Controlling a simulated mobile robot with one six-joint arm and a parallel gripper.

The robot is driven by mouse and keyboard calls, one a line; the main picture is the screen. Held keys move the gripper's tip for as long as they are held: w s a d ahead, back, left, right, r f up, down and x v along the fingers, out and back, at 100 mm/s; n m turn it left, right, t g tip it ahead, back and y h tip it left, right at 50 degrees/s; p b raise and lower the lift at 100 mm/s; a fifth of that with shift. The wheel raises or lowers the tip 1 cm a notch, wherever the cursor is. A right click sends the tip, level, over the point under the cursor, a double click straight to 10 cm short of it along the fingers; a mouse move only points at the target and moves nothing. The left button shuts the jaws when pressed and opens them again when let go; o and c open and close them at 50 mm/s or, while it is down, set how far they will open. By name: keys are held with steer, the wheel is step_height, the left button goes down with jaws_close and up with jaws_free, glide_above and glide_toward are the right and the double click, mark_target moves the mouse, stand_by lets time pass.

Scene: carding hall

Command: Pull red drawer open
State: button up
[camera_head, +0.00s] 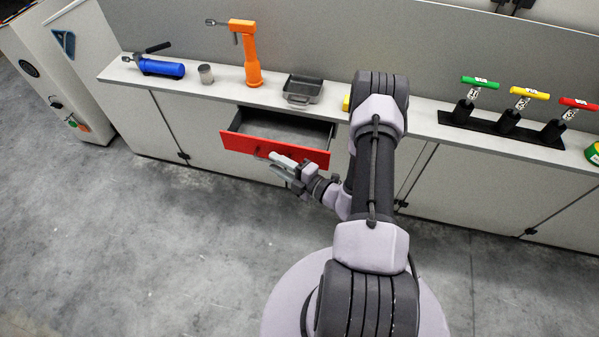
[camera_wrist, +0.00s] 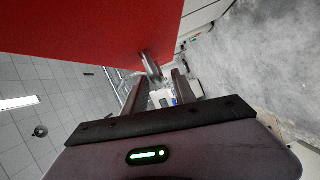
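The red drawer (camera_head: 240,144) stands pulled out from the white cabinet under the counter, its grey, empty-looking inside visible from above. Its red front also fills the upper left of the wrist view (camera_wrist: 90,28). A metal handle (camera_wrist: 151,66) stands out from that front. My gripper (camera_head: 283,170) is just in front of the drawer, low at its right half. In the wrist view my gripper's two dark fingers (camera_wrist: 163,80) stand apart, with the handle near their tips and a gap showing beside it. Contact with the handle cannot be told.
On the counter are a blue tool (camera_head: 162,69), a grey cup (camera_head: 206,74), an orange tool (camera_head: 250,60), a grey tray (camera_head: 301,97) and a black rack (camera_head: 485,122) with several coloured-handled tools. The concrete floor (camera_head: 150,240) at left is clear.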

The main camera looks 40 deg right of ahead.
steer(key=p+v, duration=0.3)
steer(key=v, duration=1.2)
